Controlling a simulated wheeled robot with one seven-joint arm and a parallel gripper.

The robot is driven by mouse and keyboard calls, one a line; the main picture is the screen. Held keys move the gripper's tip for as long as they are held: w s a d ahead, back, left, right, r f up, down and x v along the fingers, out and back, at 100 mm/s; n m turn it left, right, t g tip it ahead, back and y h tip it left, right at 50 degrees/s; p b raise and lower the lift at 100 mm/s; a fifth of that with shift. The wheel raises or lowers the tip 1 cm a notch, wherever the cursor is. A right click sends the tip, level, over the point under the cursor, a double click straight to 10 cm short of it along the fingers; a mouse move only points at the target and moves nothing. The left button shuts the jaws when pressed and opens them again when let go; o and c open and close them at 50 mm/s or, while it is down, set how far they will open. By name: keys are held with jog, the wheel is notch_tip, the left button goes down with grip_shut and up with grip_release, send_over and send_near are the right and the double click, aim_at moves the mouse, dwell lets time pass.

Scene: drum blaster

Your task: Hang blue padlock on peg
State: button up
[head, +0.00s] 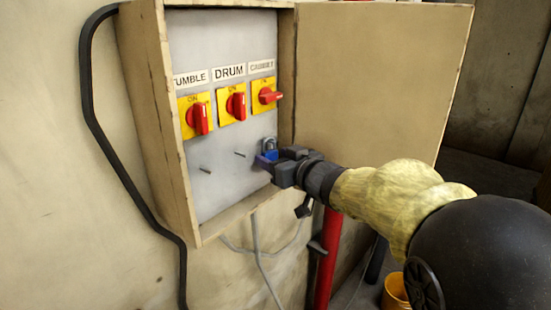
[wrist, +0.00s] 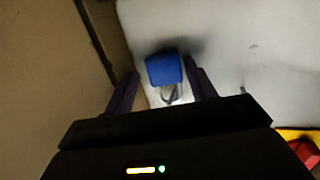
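The blue padlock (head: 271,155) is upright against the grey panel at its lower right, body low and grey shackle up. In the wrist view the padlock (wrist: 164,70) lies between and just beyond the finger ends, with its shackle toward the bottom of the picture. A gap shows between the left finger and the padlock; the right finger is close beside it. My gripper (wrist: 160,72) is open, and in the head view it is right at the padlock. A peg (head: 239,154) and another peg (head: 205,170) stick out bare. Whether a peg passes through the shackle cannot be made out.
Red rotary switches on yellow plates (head: 236,104) sit above the pegs. The wooden box wall and its open door (head: 375,70) stand close to the right of my gripper. A red pipe (head: 327,260) and yellow bucket (head: 397,292) are below.

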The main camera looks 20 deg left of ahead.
jog(key=shift+s+a, duration=0.3)
dwell(0.4)
jog(key=shift+d, duration=0.1)
jog(key=shift+s+d+b, duration=0.35)
jog(key=shift+s+b, duration=0.15)
jog(key=w+b+v, duration=0.1)
jog(key=b+v, duration=0.2)
jog(key=v, duration=1.3)
jog(key=shift+d+b, duration=0.4)
